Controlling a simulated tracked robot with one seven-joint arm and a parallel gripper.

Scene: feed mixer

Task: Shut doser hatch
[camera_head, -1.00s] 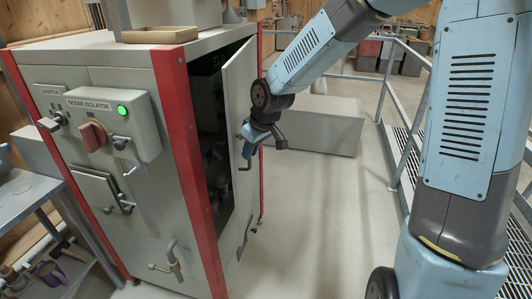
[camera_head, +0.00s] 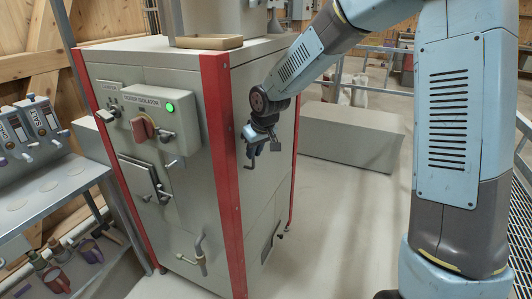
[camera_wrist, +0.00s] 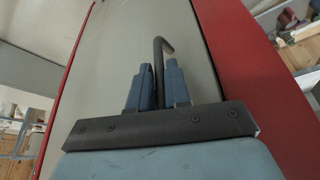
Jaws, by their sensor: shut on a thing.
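The grey side door of the machine, which I take as the doser hatch (camera_head: 266,200), sits between two red posts and looks flush with them. No dark gap shows along its edge in the head view. In the wrist view the hatch (camera_wrist: 112,62) fills the middle, beside a red post. Its dark hooked handle (camera_wrist: 166,45) stands between my fingers, and its lower end (camera_head: 250,166) shows below my gripper (camera_head: 254,147) in the head view. My gripper (camera_wrist: 158,78) is shut on the handle. Whether a latch has caught cannot be seen.
The front panel has the doser isolator's red knob (camera_head: 142,129), a lit green lamp (camera_head: 170,107) and a small square door (camera_head: 137,177). A pipe tap (camera_head: 200,250) sticks out low at the front. A grey box (camera_head: 350,137) stands behind. Floor to the right is clear.

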